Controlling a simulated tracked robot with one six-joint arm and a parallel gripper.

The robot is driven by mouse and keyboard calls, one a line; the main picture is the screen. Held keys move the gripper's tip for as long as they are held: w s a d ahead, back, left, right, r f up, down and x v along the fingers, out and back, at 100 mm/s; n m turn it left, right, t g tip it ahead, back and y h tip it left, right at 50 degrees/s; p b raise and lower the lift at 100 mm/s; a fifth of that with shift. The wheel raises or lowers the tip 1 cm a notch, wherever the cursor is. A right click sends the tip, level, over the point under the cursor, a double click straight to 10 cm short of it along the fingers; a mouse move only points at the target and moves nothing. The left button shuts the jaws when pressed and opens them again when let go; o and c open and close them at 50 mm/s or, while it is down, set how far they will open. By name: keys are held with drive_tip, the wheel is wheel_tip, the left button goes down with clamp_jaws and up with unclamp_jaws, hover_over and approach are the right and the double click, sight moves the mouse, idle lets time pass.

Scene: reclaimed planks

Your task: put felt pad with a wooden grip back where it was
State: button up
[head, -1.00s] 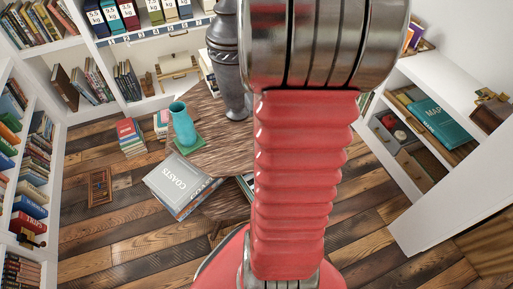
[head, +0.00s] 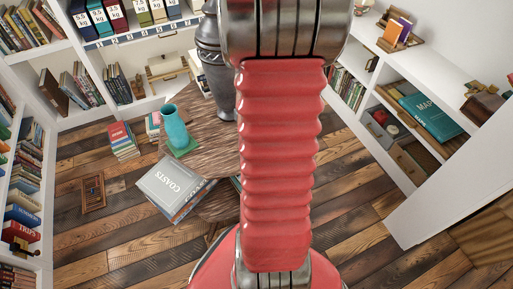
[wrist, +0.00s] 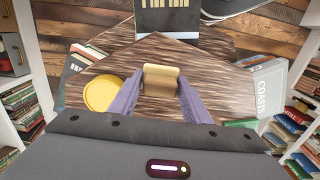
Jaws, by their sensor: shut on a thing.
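In the wrist view my gripper (wrist: 161,82) has its two purple-grey fingers on either side of a small block with a pale yellow upper edge and a brown wooden face. I take this block to be the felt pad with a wooden grip (wrist: 161,79). The gripper is shut on it, over the wood-grained table (wrist: 215,75). I cannot tell the gap between pad and table. In the head view my red arm hides the gripper and pad.
On the table are a yellow disc (wrist: 103,94), a teal vase (head: 174,127) on a green mat (head: 184,149) and a dark urn (head: 214,65). A COASTS book (head: 172,187) lies at its left edge. Shelves (head: 424,50) stand at the right. Floor at lower left is mostly clear.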

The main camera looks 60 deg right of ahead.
drive_tip(key=shift+f, duration=0.2)
drive_tip(key=shift+f, duration=1.85)
drive_tip(key=o, duration=1)
wheel_tip(320, 180, up, 12)
drive_tip(key=shift+r, duration=0.1)
